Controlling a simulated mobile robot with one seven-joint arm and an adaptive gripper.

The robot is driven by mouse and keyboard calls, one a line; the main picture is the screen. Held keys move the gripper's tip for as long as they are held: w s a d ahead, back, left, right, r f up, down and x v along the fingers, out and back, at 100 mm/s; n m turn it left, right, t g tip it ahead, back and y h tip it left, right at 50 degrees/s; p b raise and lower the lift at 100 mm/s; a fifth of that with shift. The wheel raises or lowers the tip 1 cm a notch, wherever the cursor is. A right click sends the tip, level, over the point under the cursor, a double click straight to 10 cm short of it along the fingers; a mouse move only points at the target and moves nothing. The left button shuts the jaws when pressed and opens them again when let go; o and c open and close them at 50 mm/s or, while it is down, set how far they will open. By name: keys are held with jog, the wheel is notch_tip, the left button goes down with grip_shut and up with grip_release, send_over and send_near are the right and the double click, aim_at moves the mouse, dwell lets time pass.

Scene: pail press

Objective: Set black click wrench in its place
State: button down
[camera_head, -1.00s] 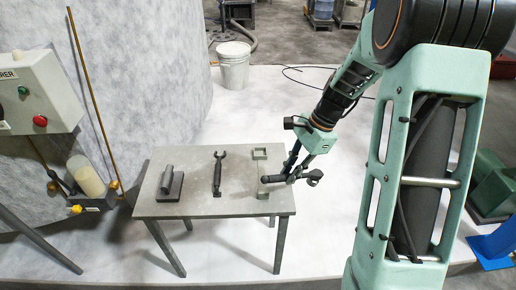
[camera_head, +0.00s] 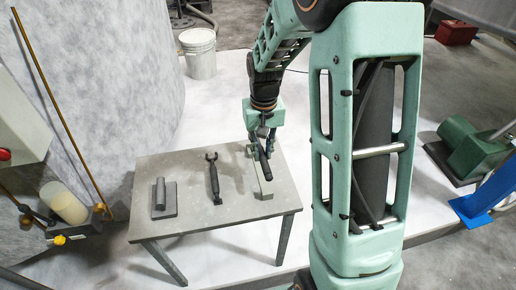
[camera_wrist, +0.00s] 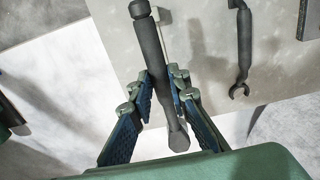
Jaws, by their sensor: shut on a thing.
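The black click wrench (camera_head: 264,162) is a long dark bar with a round knob at one end and a head at the other. My gripper (camera_head: 262,132) is shut on it near the table's far right edge. The wrench lies over a narrow pale holder (camera_head: 265,186); I cannot tell whether it touches it. In the wrist view, the wrench (camera_wrist: 150,50) passes between the two fingers of my gripper (camera_wrist: 162,92), its knob at the top and its head just below the fingertips. The holder is mostly hidden there.
The grey table (camera_head: 235,208) also bears a dark open-ended wrench (camera_head: 214,180) in the middle and a dark cylinder on a block (camera_head: 162,196) at left. A white bucket (camera_head: 199,55) stands on the floor behind. The table's front right is bare.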

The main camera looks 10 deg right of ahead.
jog(key=shift+r, duration=0.1)
jog(key=shift+f+b, duration=1.75)
jog(key=shift+f, duration=0.55)
jog(key=shift+f+b, duration=1.2)
jog(key=shift+f, duration=0.15)
jog(key=c, duration=1.7)
grip_release()
jog(key=shift+c, duration=0.2)
jog(key=shift+r, duration=0.15)
jog(key=r, duration=1.2)
jog(key=shift+s, duration=0.2)
jog(key=shift+d+f, duration=0.1)
